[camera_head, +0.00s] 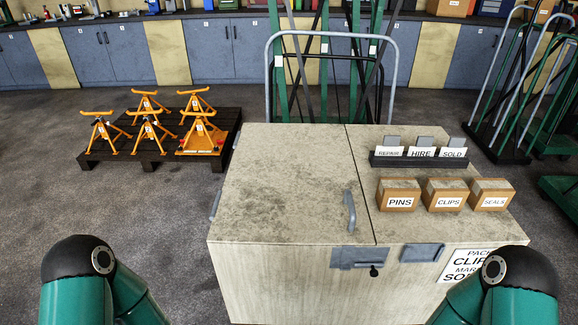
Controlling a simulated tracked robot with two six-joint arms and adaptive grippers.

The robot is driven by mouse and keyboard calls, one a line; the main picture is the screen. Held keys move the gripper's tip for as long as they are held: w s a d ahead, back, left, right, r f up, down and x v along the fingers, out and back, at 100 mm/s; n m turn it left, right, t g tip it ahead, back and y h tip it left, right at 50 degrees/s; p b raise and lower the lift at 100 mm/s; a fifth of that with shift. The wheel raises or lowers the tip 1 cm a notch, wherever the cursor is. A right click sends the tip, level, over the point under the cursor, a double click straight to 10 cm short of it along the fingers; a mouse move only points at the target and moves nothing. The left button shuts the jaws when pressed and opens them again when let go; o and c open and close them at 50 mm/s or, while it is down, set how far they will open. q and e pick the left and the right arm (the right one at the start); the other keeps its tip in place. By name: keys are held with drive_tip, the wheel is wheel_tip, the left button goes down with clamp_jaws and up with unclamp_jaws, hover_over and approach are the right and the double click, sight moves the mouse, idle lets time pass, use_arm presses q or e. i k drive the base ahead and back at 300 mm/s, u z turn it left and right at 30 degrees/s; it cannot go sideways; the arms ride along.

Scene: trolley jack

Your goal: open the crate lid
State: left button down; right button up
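A large pale wooden crate (270,275) stands in front of me. Its lid (285,180) covers the left part of the top and lies flat and shut. A grey handle (349,211) sits on the lid near its right edge. A dark metal latch plate (357,257) with a small black knob is on the front face below the lid. Green links of my two arms show at the lower left and lower right corners. Neither gripper is in view.
The fixed right part of the top carries small boxes marked PINS (399,195), CLIPS (446,194) and SEALS (491,195). A black card rack (418,159) stands behind them. Orange stands (202,140) rest on a black pallet at left. Trolleys stand behind and right.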

sight(284, 183)
drive_tip(key=u, duration=0.1)
drive_tip(key=i, duration=0.4)
drive_tip(key=z, duration=0.2)
drive_tip(key=k, duration=0.75)
drive_tip(key=u, duration=0.05)
drive_tip(key=i, duration=0.85)
drive_tip(key=u, duration=1.15)
